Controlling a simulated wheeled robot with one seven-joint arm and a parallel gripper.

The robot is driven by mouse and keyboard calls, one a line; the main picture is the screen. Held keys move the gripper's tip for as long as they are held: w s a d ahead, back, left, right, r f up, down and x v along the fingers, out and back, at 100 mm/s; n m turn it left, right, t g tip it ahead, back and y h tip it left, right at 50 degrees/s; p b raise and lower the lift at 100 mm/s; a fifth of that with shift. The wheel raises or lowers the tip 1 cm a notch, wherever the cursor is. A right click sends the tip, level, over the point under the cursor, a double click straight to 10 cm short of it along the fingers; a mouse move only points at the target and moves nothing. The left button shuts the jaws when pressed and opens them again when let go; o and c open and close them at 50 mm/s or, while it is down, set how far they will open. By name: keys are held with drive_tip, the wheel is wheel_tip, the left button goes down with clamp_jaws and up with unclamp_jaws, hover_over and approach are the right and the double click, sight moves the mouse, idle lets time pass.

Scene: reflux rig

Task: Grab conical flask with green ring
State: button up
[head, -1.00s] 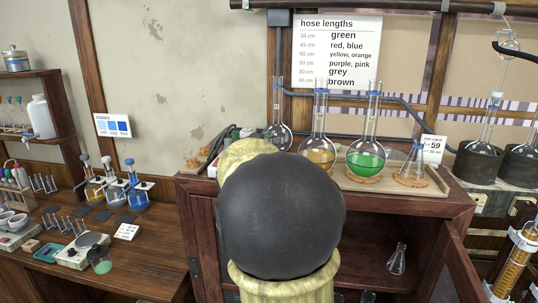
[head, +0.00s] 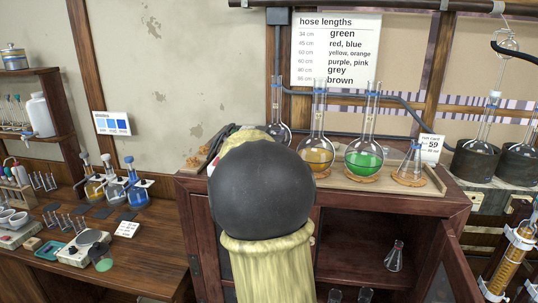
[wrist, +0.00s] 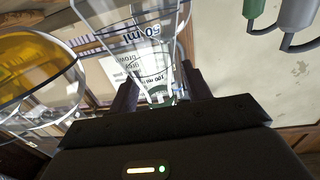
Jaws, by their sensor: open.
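In the wrist view, a clear conical flask (wrist: 135,28) with printed ml marks appears wide end up in the picture, narrowing toward a dark green band (wrist: 160,101). My gripper (wrist: 160,86) is open, with one finger on either side of the flask's narrow part. I cannot tell whether either finger touches the glass. In the head view my own arm hides the gripper and this flask. Another conical flask (head: 411,168), with a blue band, stands on a cork ring at the right of the shelf top.
A round flask of amber liquid (wrist: 38,70) is close on the left in the wrist view. Green (wrist: 257,10) and grey (wrist: 297,14) cylindrical parts show at top right. Amber (head: 317,153) and green (head: 365,158) flasks line the cabinet top (head: 446,207). A small conical flask (head: 394,258) stands inside.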

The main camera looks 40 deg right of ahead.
clamp_jaws()
drive_tip(key=shift+w, duration=0.1)
drive_tip(key=shift+r, duration=0.3)
wheel_tip(320, 180, up, 9)
drive_tip(key=p, duration=0.2)
drive_tip(key=shift+r, duration=0.2)
